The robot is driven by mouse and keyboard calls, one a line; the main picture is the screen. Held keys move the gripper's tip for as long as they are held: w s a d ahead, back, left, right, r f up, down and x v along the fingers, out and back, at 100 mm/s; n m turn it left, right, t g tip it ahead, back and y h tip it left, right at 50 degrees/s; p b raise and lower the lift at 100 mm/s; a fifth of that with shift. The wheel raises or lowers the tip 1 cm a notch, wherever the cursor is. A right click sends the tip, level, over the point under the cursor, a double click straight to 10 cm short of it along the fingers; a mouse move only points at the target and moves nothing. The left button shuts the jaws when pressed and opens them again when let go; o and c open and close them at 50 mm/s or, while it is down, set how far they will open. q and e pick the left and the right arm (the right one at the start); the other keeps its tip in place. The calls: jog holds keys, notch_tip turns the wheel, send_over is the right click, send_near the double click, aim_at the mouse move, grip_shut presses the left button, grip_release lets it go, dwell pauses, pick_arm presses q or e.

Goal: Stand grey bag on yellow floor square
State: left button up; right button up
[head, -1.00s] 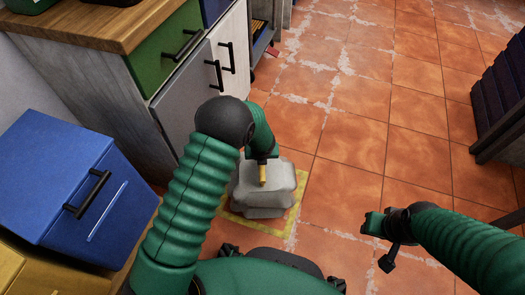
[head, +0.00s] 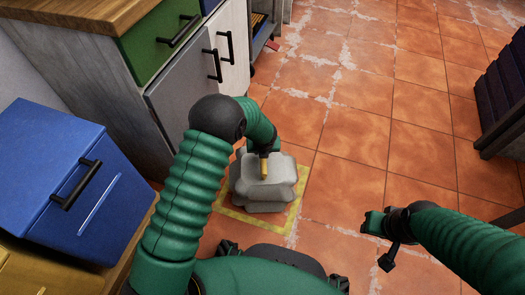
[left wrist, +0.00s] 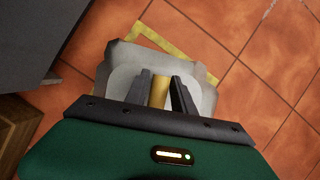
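The grey bag (head: 262,190) is a lumpy, upright sack with a yellow tab on top. In the head view it is within the outline of the yellow floor square (head: 235,226), whose border shows around it. I cannot tell for sure whether its base touches the tiles. My left gripper (head: 264,160) points down at the bag's top. In the left wrist view, the two dark fingers of my left gripper (left wrist: 160,92) close on the yellow tab, with the grey bag (left wrist: 118,82) below. My right gripper (head: 378,224) is off to the right, away from the bag; its fingers are unclear.
A cabinet with a grey door (head: 187,95) and a green drawer (head: 160,28) stands left of the square. A blue drawer unit (head: 65,180) is at the near left. A dark rack (head: 500,85) is at the right. Tiled floor between is clear.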

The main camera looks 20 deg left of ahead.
pick_arm(q)
jog(key=shift+o, duration=1)
jog(key=p+v, duration=0.7)
jog(key=v, duration=0.4)
jog(key=shift+r, duration=0.3)
jog(key=s+a+r+n, duration=0.1)
jog(key=s+r+n, duration=0.3)
jog(key=s+n, duration=0.3)
jog(key=s+a+r+n+g+h, duration=0.1)
jog(key=s+r+n, duration=0.4)
jog(key=n, duration=0.9)
jog(key=s+a+r+n, duration=0.1)
jog(key=s+r+n, duration=0.3)
jog(key=s+n, duration=0.5)
jog(key=shift+s+r+n+h, duration=0.3)
jog(key=shift+n, duration=0.7)
